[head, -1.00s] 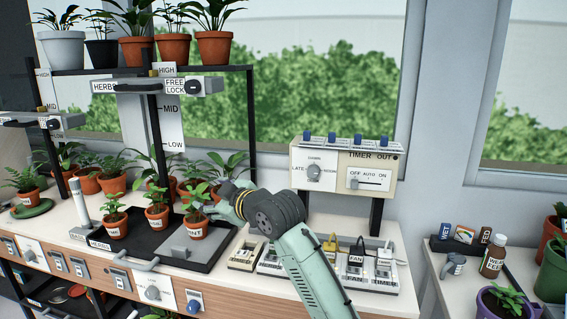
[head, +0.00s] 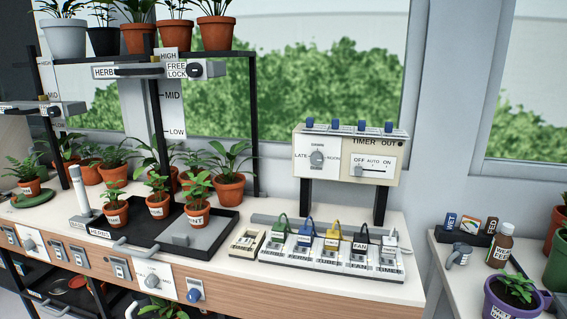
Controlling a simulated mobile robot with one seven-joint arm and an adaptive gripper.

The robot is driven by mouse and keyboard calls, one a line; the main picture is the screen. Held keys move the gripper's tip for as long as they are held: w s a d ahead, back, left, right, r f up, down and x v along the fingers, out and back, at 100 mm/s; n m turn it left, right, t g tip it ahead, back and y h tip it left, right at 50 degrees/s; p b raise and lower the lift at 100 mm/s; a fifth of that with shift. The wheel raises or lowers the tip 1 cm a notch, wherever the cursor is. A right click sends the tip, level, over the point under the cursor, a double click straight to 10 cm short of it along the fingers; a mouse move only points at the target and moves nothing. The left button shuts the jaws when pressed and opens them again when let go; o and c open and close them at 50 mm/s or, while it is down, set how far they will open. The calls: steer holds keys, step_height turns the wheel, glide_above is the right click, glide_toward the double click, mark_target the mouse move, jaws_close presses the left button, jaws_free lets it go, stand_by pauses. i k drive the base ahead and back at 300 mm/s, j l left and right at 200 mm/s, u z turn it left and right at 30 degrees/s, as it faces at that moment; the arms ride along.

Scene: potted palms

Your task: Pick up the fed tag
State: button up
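A small upright tag (head: 491,227) stands at the right end of a dark holder on the right-hand bench. Its visible letters look like "ED", and it may be the fed tag. A blue tag (head: 451,220) stands at the left end of the same holder; its lettering is too small to read surely. Between them is a card with a coloured dial (head: 467,229). My gripper and arm are out of the picture, so I cannot see what the gripper holds.
A brown bottle (head: 500,248) stands right of the tags and a small grey watering can (head: 460,255) in front. A purple pot (head: 512,297) is nearer. The left bench holds a power strip (head: 330,262), a timer box (head: 350,157) and a black herb tray (head: 205,240).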

mark_target(491, 222)
steer(key=z, duration=1.3)
